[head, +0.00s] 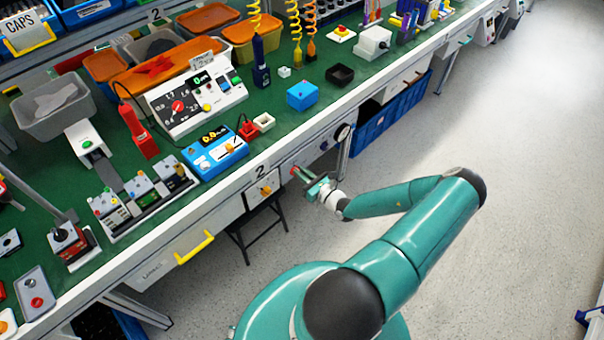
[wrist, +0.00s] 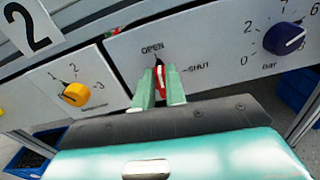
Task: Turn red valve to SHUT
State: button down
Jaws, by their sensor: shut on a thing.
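The red valve (wrist: 161,79) is a small red knob on a light grey front panel, with its tip pointing up toward the OPEN label and the SHUT label to its right in the wrist view. My gripper (wrist: 160,88) has its two green fingers closed around the knob, one on each side. In the head view, my gripper (head: 312,183) reaches the panel under the bench edge, and a bit of the red valve (head: 296,170) shows at its tips. The fingers hide the lower part of the knob.
A yellow knob (wrist: 76,94) with numbers 1 to 3 sits left of the valve. A dark blue bar knob (wrist: 284,39) sits to the right. The green bench top (head: 262,106) above holds boxes and devices. The grey floor (head: 480,150) is open at the right.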

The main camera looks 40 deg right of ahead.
jog(key=shift+d+f+m, duration=0.25)
jog(key=shift+f+m, duration=0.05)
jog(key=shift+m, duration=2.55)
jog(key=shift+d+f+m, duration=0.3)
jog(key=shift+m, duration=2.5)
jog(key=shift+d+f+m, duration=0.25)
jog(key=shift+f+m, duration=0.05)
jog(key=shift+m, duration=2.55)
jog(key=c, duration=1.4)
grip_release()
jog(key=shift+c, duration=0.2)
jog(key=shift+s, duration=0.1)
jog(key=s, duration=1.3)
jog(key=shift+s+d, duration=0.2)
jog(key=shift+s, duration=0.1)
